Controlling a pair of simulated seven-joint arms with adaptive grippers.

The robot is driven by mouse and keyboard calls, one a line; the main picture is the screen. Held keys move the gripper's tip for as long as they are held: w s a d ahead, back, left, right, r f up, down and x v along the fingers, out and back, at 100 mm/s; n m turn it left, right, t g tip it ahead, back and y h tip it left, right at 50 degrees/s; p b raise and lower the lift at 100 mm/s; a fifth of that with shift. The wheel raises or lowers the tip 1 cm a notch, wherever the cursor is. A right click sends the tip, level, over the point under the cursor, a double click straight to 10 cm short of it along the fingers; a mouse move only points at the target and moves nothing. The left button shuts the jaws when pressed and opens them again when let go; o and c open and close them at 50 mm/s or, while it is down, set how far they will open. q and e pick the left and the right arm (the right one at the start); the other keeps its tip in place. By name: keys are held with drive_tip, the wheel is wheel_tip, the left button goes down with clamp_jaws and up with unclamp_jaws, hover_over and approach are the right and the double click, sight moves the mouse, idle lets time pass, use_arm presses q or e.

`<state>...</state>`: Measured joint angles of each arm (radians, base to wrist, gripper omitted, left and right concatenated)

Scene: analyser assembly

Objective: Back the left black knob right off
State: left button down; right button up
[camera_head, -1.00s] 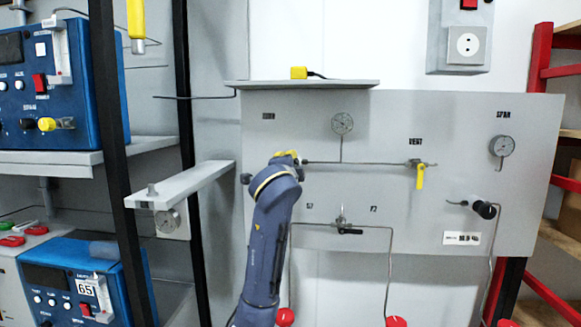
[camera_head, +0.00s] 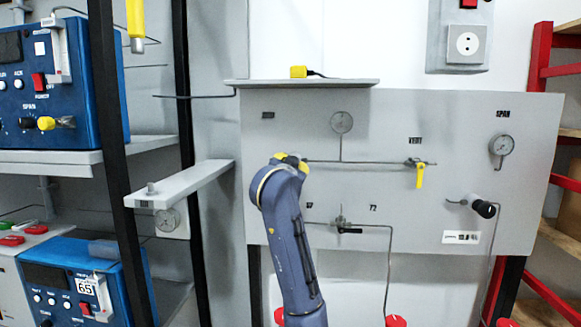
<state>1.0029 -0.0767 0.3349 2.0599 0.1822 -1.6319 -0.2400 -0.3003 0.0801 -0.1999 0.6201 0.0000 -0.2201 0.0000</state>
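The left black knob is not visible now; my arm covers the left part of the grey panel (camera_head: 390,120) where it showed earlier. One arm of mine, which I take for the left, rises from the bottom in front of this panel. Its wrist bulks near the panel's left edge, and its gripper and fingers are hidden behind it. I cannot tell whether they touch or hold the knob. Another black knob (camera_head: 485,209) sits at the panel's lower right, clear of the arm. My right gripper is not in view.
A yellow valve handle (camera_head: 420,175) hangs at the panel's right-centre. Gauges (camera_head: 341,122) and (camera_head: 501,146) sit above thin pipes. A grey shelf (camera_head: 300,83) juts over the panel. A rack with blue analysers (camera_head: 85,285) stands left; red shelving (camera_head: 538,75) stands right.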

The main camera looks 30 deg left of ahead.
use_arm(q)
drive_tip(key=shift+f+n, duration=0.1)
drive_tip(key=shift+n, duration=1.3)
drive_tip(key=c, duration=0.9)
unclamp_jaws()
drive_tip(key=v, duration=1.2)
